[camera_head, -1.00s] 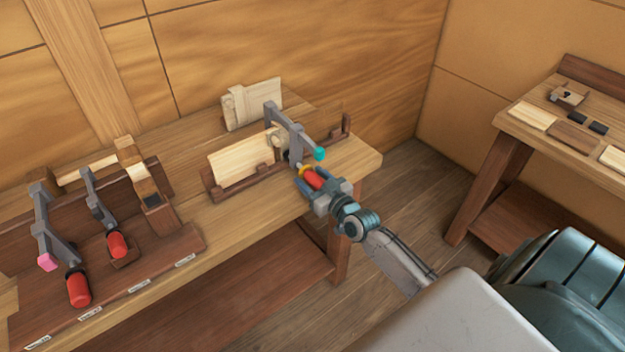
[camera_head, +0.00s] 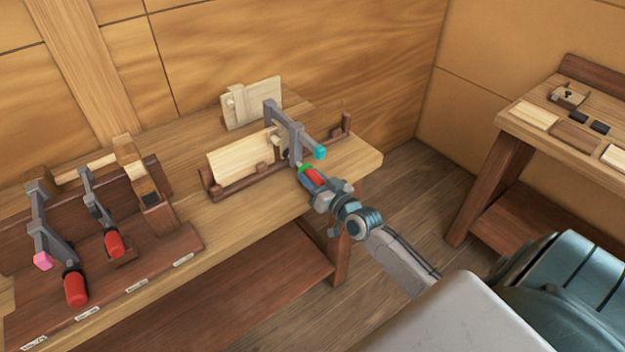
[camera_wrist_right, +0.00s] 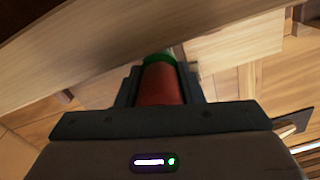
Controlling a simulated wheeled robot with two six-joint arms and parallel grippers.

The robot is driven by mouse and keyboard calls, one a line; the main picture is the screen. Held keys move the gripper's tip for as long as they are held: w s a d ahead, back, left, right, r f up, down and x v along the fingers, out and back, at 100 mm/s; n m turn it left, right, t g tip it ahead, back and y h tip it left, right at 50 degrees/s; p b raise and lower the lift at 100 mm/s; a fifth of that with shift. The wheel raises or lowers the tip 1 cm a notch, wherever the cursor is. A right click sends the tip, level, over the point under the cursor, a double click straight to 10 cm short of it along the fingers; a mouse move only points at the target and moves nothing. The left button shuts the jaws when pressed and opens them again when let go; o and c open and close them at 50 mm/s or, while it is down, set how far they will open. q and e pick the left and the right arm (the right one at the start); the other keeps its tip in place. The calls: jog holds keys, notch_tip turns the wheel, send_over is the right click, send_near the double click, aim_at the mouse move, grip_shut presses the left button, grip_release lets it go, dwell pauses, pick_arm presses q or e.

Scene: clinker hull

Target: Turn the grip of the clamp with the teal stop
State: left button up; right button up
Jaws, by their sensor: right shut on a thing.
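The grey clamp (camera_head: 292,135) with the teal stop (camera_head: 320,152) is on the slotted wooden rack, by the pale board (camera_head: 240,157). Its red grip (camera_head: 315,178) points down toward the front right, with a green band (camera_head: 304,168) at its upper end. My right gripper (camera_head: 313,176) is shut on this grip. In the right wrist view the red grip (camera_wrist_right: 162,84) lies between the two dark fingers, with its green band (camera_wrist_right: 159,59) beyond them. My left gripper is not in view.
Two other clamps with red grips (camera_head: 75,288) (camera_head: 114,243) stand on a labelled dark rack (camera_head: 180,240) at the left; one has a pink stop (camera_head: 42,261). A second bench (camera_head: 545,125) with small wooden pieces is at the right. Floor (camera_head: 420,195) shows between the benches.

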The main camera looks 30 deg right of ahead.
jog(key=shift+m+b, duration=0.3)
jog(key=shift+m, duration=0.7)
jog(key=o, duration=1)
jog(key=s+d+p, duration=0.1)
jog(key=s+p, duration=0.2)
jog(key=s, duration=0.7)
jog(key=shift+s, duration=0.4)
jog(key=shift+d, duration=0.1)
